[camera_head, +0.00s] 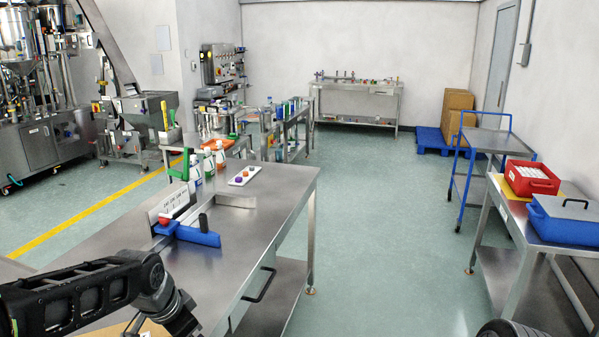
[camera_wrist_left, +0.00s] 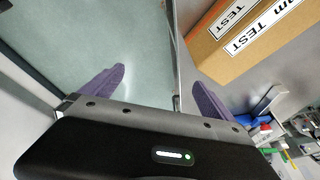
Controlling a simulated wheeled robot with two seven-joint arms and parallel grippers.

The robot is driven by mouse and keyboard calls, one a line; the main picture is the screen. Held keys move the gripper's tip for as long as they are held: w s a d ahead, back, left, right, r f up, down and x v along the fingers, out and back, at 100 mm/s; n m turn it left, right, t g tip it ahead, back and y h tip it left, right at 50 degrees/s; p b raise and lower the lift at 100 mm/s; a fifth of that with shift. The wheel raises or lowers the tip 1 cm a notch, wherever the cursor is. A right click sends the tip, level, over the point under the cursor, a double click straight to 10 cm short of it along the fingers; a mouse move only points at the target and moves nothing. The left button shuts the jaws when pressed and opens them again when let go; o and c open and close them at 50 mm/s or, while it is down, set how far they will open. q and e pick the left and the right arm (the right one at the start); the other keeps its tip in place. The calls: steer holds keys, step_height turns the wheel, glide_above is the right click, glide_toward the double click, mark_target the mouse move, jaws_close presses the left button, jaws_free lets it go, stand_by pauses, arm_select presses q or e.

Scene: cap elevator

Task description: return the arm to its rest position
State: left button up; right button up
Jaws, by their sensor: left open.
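My left arm (camera_head: 100,292) comes in from the left at the lower left corner of the head view, beside the near end of the steel table (camera_head: 240,255). Its gripper cannot be made out there. In the left wrist view my left gripper (camera_wrist_left: 160,84) has its two purple fingers wide apart with nothing between them. Behind the fingers are the pale green floor and the table edge. My right gripper is not in view.
A cardboard box marked TEST (camera_wrist_left: 245,40) lies close to the left gripper. On the table are a blue-handled tool (camera_head: 195,235), bottles (camera_head: 208,160) and a white tray with caps (camera_head: 244,175). A side table at right holds a red bin (camera_head: 531,178) and blue box (camera_head: 565,220).

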arm_select(q)
steer(key=s+d+f+n+h, duration=0.1)
steer(key=s+d+f+n, duration=0.1)
steer(key=d+f, duration=0.35)
steer(key=s+d+f+n, duration=0.1)
steer(key=d+f+n, duration=0.1)
steer(key=f, duration=0.7)
steer(key=s+d+f+n+h, duration=0.1)
steer(key=s+d+f+n, duration=0.2)
steer(key=f, duration=0.5)
steer(key=s+d+f+n+g, duration=0.1)
steer(key=s+d+f, duration=0.1)
steer(key=s+f, duration=0.5)
steer(key=s+d+f+n+g, duration=0.1)
steer(key=s+d+f+g, duration=0.1)
steer(key=s+f, duration=0.5)
steer(key=s, duration=0.6)
steer(key=shift+n+g+h, duration=0.3)
steer(key=shift+n+h, duration=0.1)
steer(key=shift+d, duration=0.1)
